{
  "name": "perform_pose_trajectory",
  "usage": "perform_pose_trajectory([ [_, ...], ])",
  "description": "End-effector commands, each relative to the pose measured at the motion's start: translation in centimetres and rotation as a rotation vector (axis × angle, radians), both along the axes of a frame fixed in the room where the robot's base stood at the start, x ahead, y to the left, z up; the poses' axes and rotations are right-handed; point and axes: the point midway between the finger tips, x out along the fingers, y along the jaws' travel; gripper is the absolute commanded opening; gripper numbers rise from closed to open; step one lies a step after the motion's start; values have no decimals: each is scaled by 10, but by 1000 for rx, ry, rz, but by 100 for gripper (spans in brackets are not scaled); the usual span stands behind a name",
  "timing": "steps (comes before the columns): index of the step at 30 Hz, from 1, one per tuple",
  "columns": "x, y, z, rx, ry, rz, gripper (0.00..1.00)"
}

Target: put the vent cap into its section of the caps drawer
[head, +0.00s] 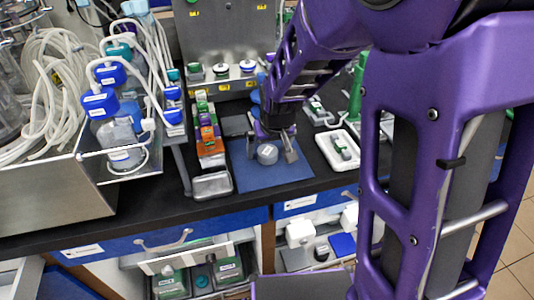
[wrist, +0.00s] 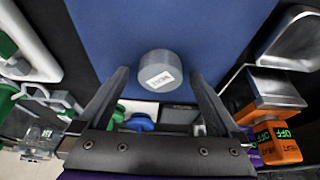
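The vent cap (head: 267,154) is a short grey cylinder with a white label, standing on the blue mat (head: 250,177). It also shows in the wrist view (wrist: 158,64), just ahead of my fingertips. My gripper (head: 276,155) is open over the mat, with one finger on each side of the cap's line in the wrist view (wrist: 159,76). I see gaps on both sides and cannot tell the exact height. An open drawer (head: 283,226) below the counter at the right holds white, dark and blue pieces; its sections are partly hidden by my arm.
A metal tray (head: 212,185) and orange and green blocks (head: 208,135) stand left of the mat. A white tray (head: 338,150) lies to its right. Tubing and blue-capped bottles crowd the left.

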Motion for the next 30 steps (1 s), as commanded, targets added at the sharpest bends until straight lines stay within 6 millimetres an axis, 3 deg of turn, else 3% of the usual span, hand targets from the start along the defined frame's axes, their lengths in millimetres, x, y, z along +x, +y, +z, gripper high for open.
perform_pose_trajectory([
  [2,0,0,0,0,0,0,84],
  [15,0,0,0,0,0,0,5],
  [23,1,0,8,2,-3,0,3],
  [30,1,1,54,2,-6,0,3],
])
